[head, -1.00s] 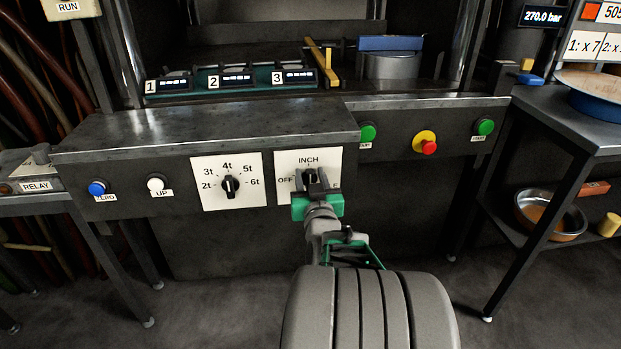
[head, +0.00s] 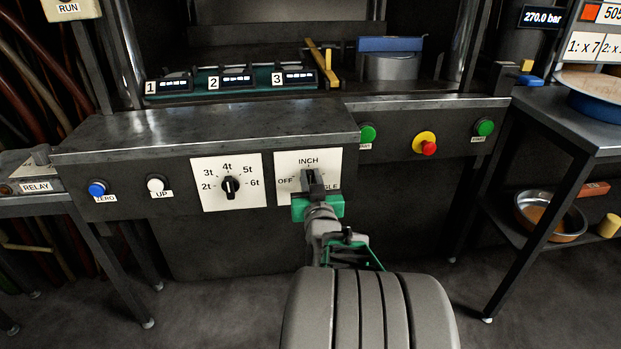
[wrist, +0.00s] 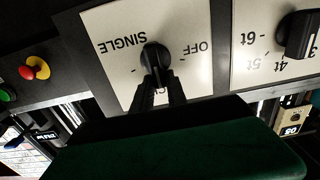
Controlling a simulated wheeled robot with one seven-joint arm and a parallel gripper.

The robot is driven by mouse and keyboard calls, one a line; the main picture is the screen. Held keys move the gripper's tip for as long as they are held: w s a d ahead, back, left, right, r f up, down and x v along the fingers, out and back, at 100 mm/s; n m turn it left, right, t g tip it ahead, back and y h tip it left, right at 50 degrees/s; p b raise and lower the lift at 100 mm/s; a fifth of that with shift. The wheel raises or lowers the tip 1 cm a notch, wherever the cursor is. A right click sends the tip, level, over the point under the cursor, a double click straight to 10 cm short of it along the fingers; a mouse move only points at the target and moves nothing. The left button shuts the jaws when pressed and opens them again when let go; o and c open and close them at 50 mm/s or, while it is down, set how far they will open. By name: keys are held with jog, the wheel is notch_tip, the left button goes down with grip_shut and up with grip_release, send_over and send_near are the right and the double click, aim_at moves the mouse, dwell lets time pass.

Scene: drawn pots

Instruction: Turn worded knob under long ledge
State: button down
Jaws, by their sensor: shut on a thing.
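The worded knob (wrist: 155,54) is black and sits on a white plate (head: 332,160) on the front of the grey ledge. The plate reads INCH at the top, OFF at the left and SINGLE at the right, partly covered in the head view. My gripper (head: 313,180) is at this plate and hides most of the knob there. In the wrist view, where the words appear upside down, my gripper (wrist: 158,88) has its dark fingers closed on the knob. I cannot tell exactly which word the knob points to.
A second black knob (head: 230,187) on a plate marked 2t to 6t is close on the left. Blue (head: 97,188) and white (head: 156,184) buttons sit further left. Green (head: 367,134) and red (head: 428,146) buttons are to the right. The ledge (head: 210,130) overhangs the plates.

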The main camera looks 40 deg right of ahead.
aim_at(298, 177)
jog(key=shift+f+b, duration=0.1)
jog(key=shift+b, duration=0.2)
jog(key=n+b, duration=0.3)
jog(key=b, duration=0.1)
jog(key=w+a+f+n+b, duration=0.1)
jog(key=n+b, duration=0.3)
jog(key=a+n+b, duration=0.1)
jog(key=n+b, duration=0.3)
jog(key=shift+w+f, duration=0.2)
jog(key=shift+f, duration=0.2)
jog(key=shift+w+a+f+n+b, duration=0.1)
jog(key=shift+n+b, duration=0.7)
jog(key=shift+n, duration=0.1)
jog(key=shift+a+f+n+b, duration=0.1)
jog(key=shift+n+b, duration=0.7)
jog(key=shift+n, duration=0.4)
jog(key=c, duration=1.3)
grip_release()
jog(key=shift+r, duration=0.1)
